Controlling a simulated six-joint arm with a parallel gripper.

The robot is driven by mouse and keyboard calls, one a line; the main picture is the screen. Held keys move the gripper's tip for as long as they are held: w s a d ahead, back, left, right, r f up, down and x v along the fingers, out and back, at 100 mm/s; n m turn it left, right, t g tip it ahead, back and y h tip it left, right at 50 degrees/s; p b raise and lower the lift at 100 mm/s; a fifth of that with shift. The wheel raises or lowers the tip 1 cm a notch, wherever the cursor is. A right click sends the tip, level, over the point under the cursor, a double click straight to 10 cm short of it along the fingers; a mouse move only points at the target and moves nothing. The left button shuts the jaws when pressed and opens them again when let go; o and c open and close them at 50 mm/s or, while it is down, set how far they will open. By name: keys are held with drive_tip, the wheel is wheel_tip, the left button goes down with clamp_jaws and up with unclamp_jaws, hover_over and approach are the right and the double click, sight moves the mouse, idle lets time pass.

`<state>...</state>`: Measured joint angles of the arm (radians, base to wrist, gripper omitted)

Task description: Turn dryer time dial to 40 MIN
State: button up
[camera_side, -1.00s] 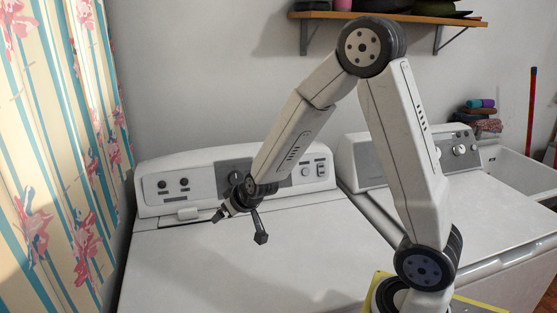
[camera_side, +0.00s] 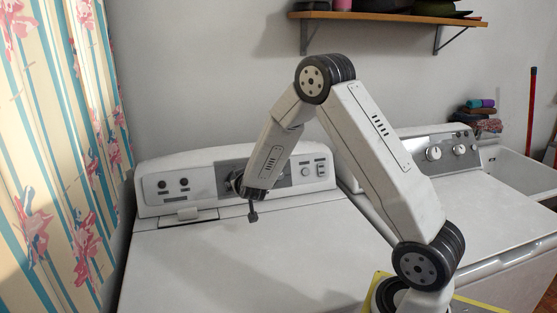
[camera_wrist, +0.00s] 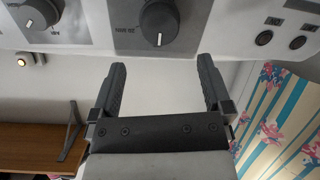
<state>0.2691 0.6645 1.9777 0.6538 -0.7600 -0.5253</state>
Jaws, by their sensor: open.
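A dark round dial (camera_wrist: 160,20) with a white pointer mark sits on a grey plate of the dryer's control panel (camera_wrist: 215,30), at the top of the wrist view. A second dark dial (camera_wrist: 38,14) is at the upper left. My gripper (camera_wrist: 162,75) is open and empty, its fingers pointing at the panel, with the first dial just beyond and between the fingertips.
The white machine top (camera_side: 230,265) is clear below my gripper. A second machine with knobs (camera_side: 434,153) stands at the right. A wooden shelf (camera_side: 390,17) hangs on the wall above. A flowered curtain (camera_side: 70,170) is at the left.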

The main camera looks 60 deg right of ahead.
drive_tip(key=shift+x, duration=3.6)
drive_tip(key=shift+f, duration=0.1)
drive_tip(key=c, duration=1.2)
drive_tip(key=shift+c, duration=0.2)
